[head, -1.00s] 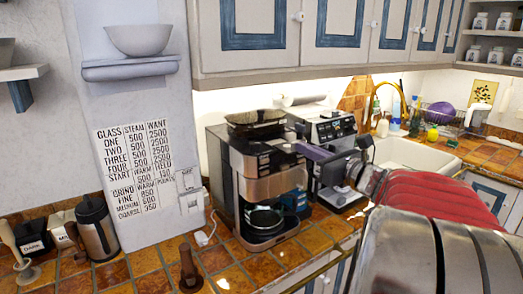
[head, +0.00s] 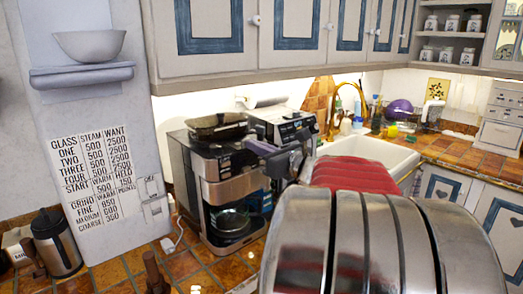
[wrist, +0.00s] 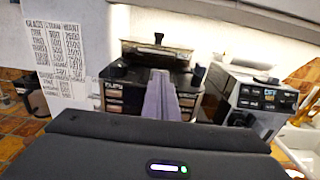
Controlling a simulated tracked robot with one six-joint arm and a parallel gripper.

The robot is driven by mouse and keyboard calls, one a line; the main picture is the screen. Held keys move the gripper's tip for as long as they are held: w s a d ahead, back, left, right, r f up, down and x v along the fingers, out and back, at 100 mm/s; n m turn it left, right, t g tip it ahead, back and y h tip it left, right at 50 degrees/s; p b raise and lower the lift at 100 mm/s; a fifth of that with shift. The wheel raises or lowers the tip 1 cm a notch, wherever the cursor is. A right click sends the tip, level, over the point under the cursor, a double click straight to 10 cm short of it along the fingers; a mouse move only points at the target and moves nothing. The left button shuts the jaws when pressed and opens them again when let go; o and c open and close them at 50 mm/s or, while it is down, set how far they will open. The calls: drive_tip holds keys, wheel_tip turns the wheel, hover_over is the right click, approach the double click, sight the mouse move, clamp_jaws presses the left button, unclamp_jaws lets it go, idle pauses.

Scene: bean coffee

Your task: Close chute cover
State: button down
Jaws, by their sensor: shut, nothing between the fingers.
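The coffee machine (head: 215,185) stands on the tiled counter, with a glass pot (head: 230,220) in its lower bay. A dark cover (head: 217,126) is on its top; the wrist view also shows the cover (wrist: 155,53), with a small raised piece at its back. I cannot tell for sure whether it is open or closed. My gripper (head: 262,148) has purple fingers, shut and empty, near the machine's upper right front. In the wrist view the fingers (wrist: 159,88) point at the machine's upper front and hide part of it. I cannot tell whether they touch it.
A second machine (head: 283,125) stands close on the right, partly hidden by my arm. A steel jug (head: 55,243) and a wooden-handled tool (head: 154,272) are at the left. Wall cabinets (head: 240,35) hang above. The sink (head: 370,152) is at right.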

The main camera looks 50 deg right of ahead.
drive_tip(key=s+a, duration=0.1)
drive_tip(key=s, duration=1.2)
drive_tip(key=shift+s+a, duration=0.15)
drive_tip(key=shift+a, duration=0.1)
drive_tip(key=w+a+f+n+g+y, duration=0.35)
drive_tip(key=a+f+n, duration=0.3)
drive_tip(key=a, duration=0.35)
drive_tip(key=w+a+f+n+g+y, duration=0.3)
drive_tip(key=a+f+n+g+y, duration=0.15)
drive_tip(key=a+n, duration=0.5)
drive_tip(key=s+a+f+n+g+h, duration=0.2)
drive_tip(key=s+a+f+n+h, duration=0.1)
drive_tip(key=a+n, duration=0.5)
drive_tip(key=s+a+f+n+g+h, duration=0.2)
drive_tip(key=s+a+f+n, duration=0.3)
drive_tip(key=n, duration=0.8)
drive_tip(key=s+a+h, duration=0.1)
drive_tip(key=s+a, duration=0.1)
drive_tip(key=a, duration=0.1)
drive_tip(key=shift+s+a+f, duration=0.15)
drive_tip(key=shift+s+f, duration=0.05)
drive_tip(key=shift+s, duration=0.05)
